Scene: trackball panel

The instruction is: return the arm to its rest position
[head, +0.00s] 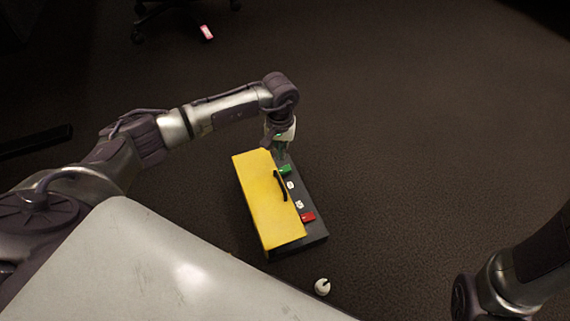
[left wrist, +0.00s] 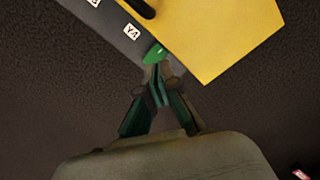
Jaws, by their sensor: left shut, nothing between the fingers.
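The panel is a dark grey box (head: 316,233) with a yellow cover (head: 268,205) on its left part and a black curved handle (head: 281,186). A green button (head: 286,170) sits at its far end and a red one (head: 308,217) at its near end, with white labels between. My left gripper (head: 282,157) points down at the panel's far end, beside the green button. In the left wrist view its fingers (left wrist: 158,97) are together and empty, their tips close to the green button (left wrist: 155,56). I cannot tell whether they touch it. My right gripper is out of view.
A small white rounded object (head: 322,287) lies near the panel's near end. A pale flat surface (head: 180,270) fills the lower left. A wheeled chair base (head: 165,12) and a small red-and-white item (head: 207,32) are at the back. The dark carpet right of the panel is clear.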

